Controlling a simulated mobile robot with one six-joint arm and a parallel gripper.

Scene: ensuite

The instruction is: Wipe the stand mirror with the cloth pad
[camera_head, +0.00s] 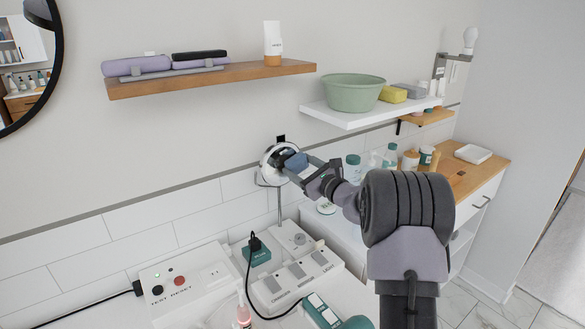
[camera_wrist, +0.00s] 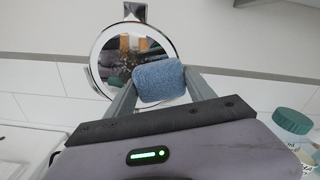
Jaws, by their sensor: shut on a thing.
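The stand mirror is a small round mirror (camera_head: 272,169) with a bright rim on a thin stem, at the counter's back near the tiled wall. It also fills the upper middle of the wrist view (camera_wrist: 104,55), with dark smudges or reflections on its glass. My gripper (camera_head: 302,167) is shut on the blue cloth pad (camera_head: 296,162), which shows between the fingers in the wrist view (camera_wrist: 159,80). The pad is in front of the mirror's right part and hides some of it. I cannot tell whether pad and glass touch.
A switch panel (camera_head: 298,280) and a white box with buttons (camera_head: 190,285) stand below the mirror, with a black cable. Bottles (camera_head: 390,155) stand to the right. A white shelf (camera_head: 345,118) with a green basin (camera_head: 353,92) and a wooden shelf (camera_head: 200,82) hang above.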

